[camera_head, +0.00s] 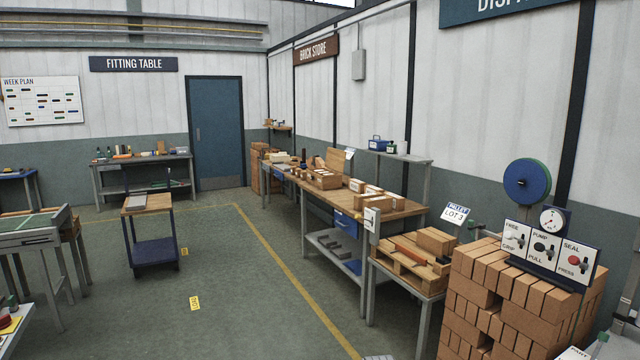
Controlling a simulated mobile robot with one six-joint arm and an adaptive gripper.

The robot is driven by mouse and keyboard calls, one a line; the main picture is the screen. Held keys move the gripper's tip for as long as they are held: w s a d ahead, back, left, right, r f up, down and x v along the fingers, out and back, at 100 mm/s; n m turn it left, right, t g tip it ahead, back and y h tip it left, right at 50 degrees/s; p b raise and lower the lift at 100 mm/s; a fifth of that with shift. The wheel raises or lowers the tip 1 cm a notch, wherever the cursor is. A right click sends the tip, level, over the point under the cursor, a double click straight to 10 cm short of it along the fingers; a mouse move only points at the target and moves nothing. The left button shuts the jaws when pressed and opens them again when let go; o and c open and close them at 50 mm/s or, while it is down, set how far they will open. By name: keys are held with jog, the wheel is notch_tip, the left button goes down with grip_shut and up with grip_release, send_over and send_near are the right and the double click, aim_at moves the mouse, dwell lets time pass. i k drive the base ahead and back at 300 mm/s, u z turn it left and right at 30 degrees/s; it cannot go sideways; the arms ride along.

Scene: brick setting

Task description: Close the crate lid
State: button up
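No crate with a lid can be made out for certain. On the long wooden bench (400,207) along the right wall, a tan board (336,158) stands raised and tilted behind a low wooden box (325,180). It may be an open lid, but at this distance I cannot tell whether the two are joined. My gripper is not in view.
A brick stack (476,316) with a control panel fills the right foreground. A small table with a pallet (408,262) stands before the bench. A small trolley (152,245) stands left of centre. The green floor (235,300) between is mostly clear.

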aim_at(335, 159)
jog(key=u, duration=0.15)
jog(key=i, duration=1.25)
jog(key=u, duration=0.3)
jog(key=i, duration=3.15)
jog(key=z, duration=0.15)
jog(key=i, duration=1.6)
jog(key=z, duration=0.25)
